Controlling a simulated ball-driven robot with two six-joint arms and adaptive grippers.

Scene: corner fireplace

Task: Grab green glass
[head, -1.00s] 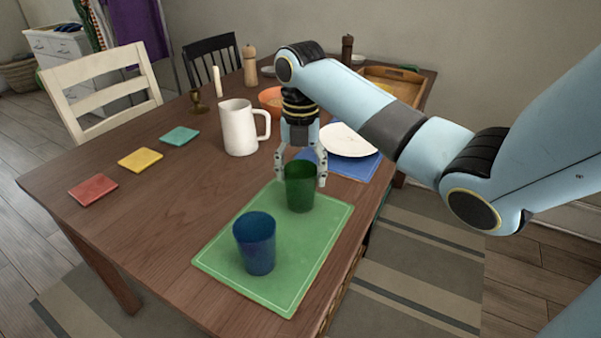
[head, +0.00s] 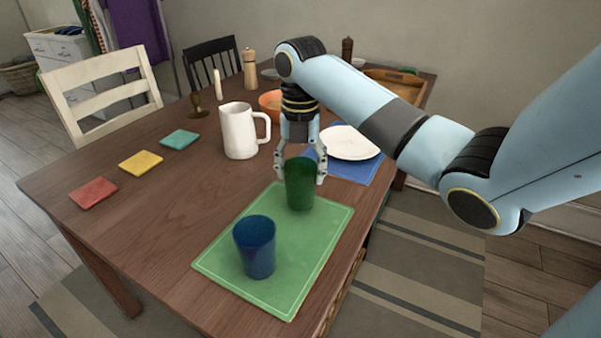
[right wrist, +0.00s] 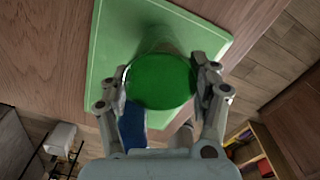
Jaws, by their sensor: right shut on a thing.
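The green glass (head: 300,186) is upright at the far end of the green placemat (head: 221,262). My right gripper (head: 300,176) comes down from above with one finger on each side of the glass, shut on it. In the right wrist view the green glass (right wrist: 160,82) sits between the two fingers of the right gripper (right wrist: 162,85). Whether its base touches the mat is hard to tell. My left gripper is not in view.
A blue glass (head: 255,248) stands on the near part of the placemat. A white pitcher (head: 238,132) stands behind to the left, and a white plate (head: 349,143) on a blue placemat (head: 358,170) to the right. Red, yellow and teal coasters lie left, with bare table between.

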